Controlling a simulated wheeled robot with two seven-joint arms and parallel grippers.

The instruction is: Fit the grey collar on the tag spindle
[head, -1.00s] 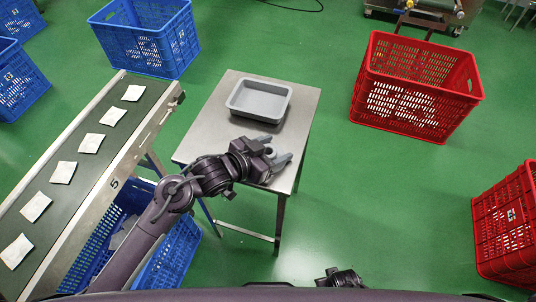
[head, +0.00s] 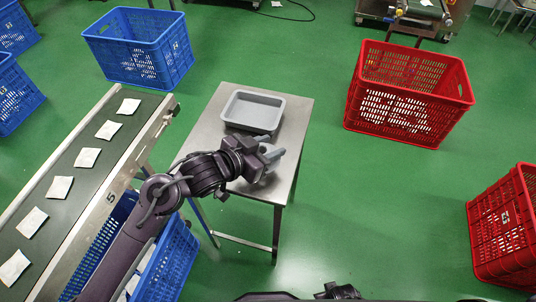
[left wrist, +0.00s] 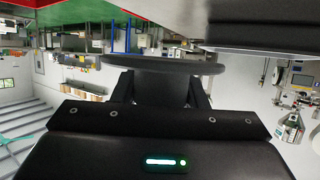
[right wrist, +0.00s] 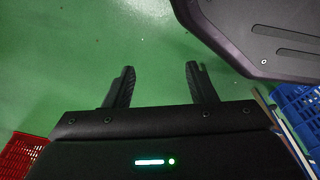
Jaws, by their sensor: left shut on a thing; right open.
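My left gripper (head: 273,156) is shut over the steel table (head: 205,130), just in front of the grey tray. In the left wrist view the gripper (left wrist: 160,82) holds a thin, dark grey, round thing seen edge-on, which I take to be the grey collar (left wrist: 160,64). In the head view the fingers hide most of it. My right gripper (right wrist: 160,70) is open and empty above the green floor. It shows only as a dark piece at the bottom edge of the head view. I cannot make out the tag spindle in any view.
The grey tray (head: 252,127) looks empty on the back of the table. A conveyor (head: 75,162) with several white packets runs along the left. Blue crates (head: 140,50) stand left and behind, red crates (head: 408,95) on the right. The floor right of the table is clear.

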